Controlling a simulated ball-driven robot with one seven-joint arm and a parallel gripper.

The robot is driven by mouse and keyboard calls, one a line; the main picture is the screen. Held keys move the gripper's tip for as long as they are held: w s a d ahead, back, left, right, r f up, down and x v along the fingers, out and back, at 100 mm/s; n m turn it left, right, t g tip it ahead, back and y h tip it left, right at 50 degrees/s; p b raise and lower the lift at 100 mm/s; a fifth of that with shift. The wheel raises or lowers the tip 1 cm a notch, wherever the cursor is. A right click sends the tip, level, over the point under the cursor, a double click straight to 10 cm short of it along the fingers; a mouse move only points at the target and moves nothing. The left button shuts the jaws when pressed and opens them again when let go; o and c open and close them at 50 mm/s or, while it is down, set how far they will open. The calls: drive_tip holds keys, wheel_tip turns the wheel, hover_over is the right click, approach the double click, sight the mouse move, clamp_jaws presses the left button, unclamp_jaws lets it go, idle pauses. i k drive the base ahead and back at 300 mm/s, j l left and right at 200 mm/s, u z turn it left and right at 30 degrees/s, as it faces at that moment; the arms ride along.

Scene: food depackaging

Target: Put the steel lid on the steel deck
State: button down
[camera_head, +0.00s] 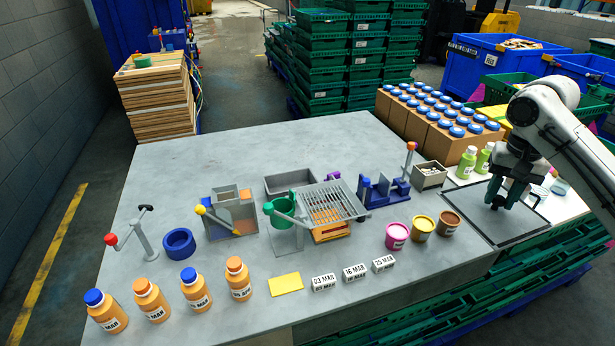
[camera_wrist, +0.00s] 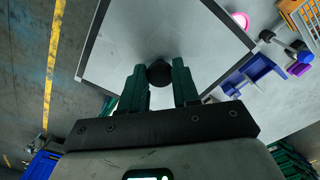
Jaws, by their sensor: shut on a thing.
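The steel lid (camera_head: 508,228) is a flat grey square plate with a dark rim and a black knob, at the right end of the table in the head view. It fills the upper middle of the wrist view (camera_wrist: 190,30). My gripper (camera_head: 497,202) is shut on the lid's black knob, with its green fingers on either side of it in the wrist view (camera_wrist: 160,75). The grey steel deck (camera_head: 230,150) is the broad tabletop to the left. I cannot tell whether the lid touches what is under it; that surface is hidden.
Pink, yellow and brown tubs (camera_head: 422,228) stand just left of the lid. Green bottles (camera_head: 467,163) and blue-capped jars in cartons (camera_head: 440,112) stand behind it. Blue and grey fixtures (camera_head: 382,190) crowd the middle deck. The deck's back left is clear.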

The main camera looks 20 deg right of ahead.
sight(363, 173)
drive_tip(key=i, duration=1.65)
